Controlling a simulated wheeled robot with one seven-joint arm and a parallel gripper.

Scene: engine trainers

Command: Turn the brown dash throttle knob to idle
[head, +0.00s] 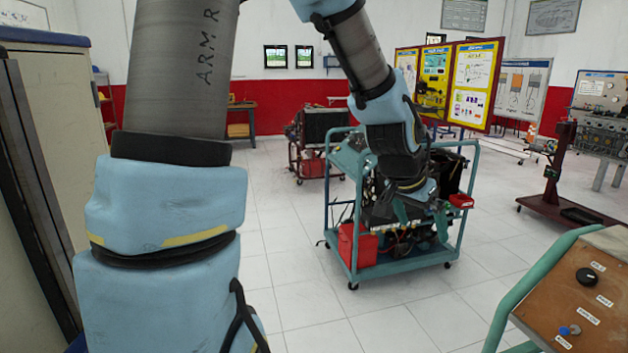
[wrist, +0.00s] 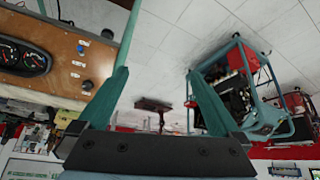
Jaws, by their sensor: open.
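The brown dash panel (head: 572,305) is at the lower right of the head view, with a round black knob (head: 587,277) on it. The knob's labels are too small to read, so I cannot tell its setting. In the wrist view the dash (wrist: 58,65) is at the left, upside down, with a dark knob (wrist: 86,85) near its edge. My gripper (head: 422,222) is open and empty, well to the left of and apart from the dash. Its green fingers also show in the wrist view (wrist: 156,72), spread apart with nothing between them.
A blue switch or key (head: 566,331) sits on the dash near the black knob. A green rail (head: 525,285) runs along the dash's left side. A green engine cart (head: 400,272) stands beyond my gripper. Clear tiled floor (head: 400,325) lies between the cart and the dash.

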